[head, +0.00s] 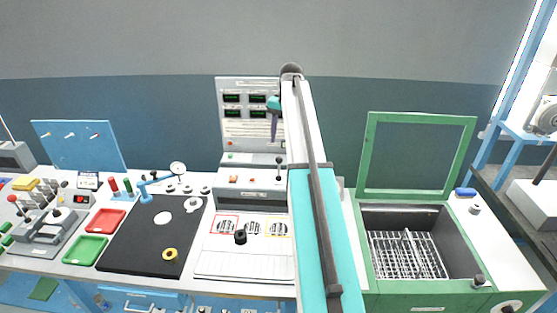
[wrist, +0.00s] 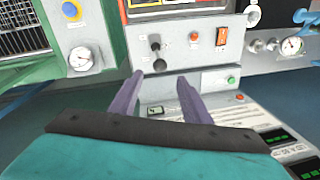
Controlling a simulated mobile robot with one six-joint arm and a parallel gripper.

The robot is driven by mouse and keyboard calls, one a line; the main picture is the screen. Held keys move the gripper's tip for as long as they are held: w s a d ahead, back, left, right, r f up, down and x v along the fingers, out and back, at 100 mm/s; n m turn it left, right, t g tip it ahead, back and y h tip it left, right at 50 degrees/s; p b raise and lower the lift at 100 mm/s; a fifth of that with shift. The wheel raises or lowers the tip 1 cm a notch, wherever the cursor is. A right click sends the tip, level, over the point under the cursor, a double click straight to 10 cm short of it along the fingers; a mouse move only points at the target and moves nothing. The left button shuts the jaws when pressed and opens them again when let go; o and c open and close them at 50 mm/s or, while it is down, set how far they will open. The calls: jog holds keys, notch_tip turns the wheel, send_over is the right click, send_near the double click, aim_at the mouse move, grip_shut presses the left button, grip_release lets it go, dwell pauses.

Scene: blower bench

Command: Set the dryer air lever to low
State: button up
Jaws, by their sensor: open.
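A small lever with a black ball knob (head: 278,160) stands on the light grey console (head: 240,178) below the display panel. In the wrist view, the black knob (wrist: 160,65) shows just beyond the fingertips, roughly between them, with a dark round part above it on the console face. The lever's markings are too small to read. My gripper (head: 273,138) hangs in front of the display panel, above the console, its purple fingers pointing down. In the wrist view, my gripper (wrist: 160,77) is open, its two fingers apart and empty. I cannot tell that it touches the lever.
The display panel (head: 250,140) rises behind the console. An orange-red switch (wrist: 222,36) and a red button sit beside the lever. A green-framed basin (head: 362,240) with a raised lid stands right. A black mat (head: 130,255), gauge stand and trays lie left.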

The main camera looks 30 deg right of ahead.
aim_at(280, 157)
jog(key=shift+w+a+f+b, duration=0.15)
jog(key=shift+f+b, duration=0.6)
jog(key=shift+f, duration=0.65)
jog(key=shift+w+a+f+b, duration=0.1)
jog(key=shift+f+b, duration=0.6)
jog(key=shift+f, duration=0.75)
jog(key=shift+w+a+f+b, duration=0.15)
jog(key=shift+f+b, duration=0.6)
jog(key=shift+f, duration=0.65)
jog(key=shift+d, duration=0.1)
grip_shut()
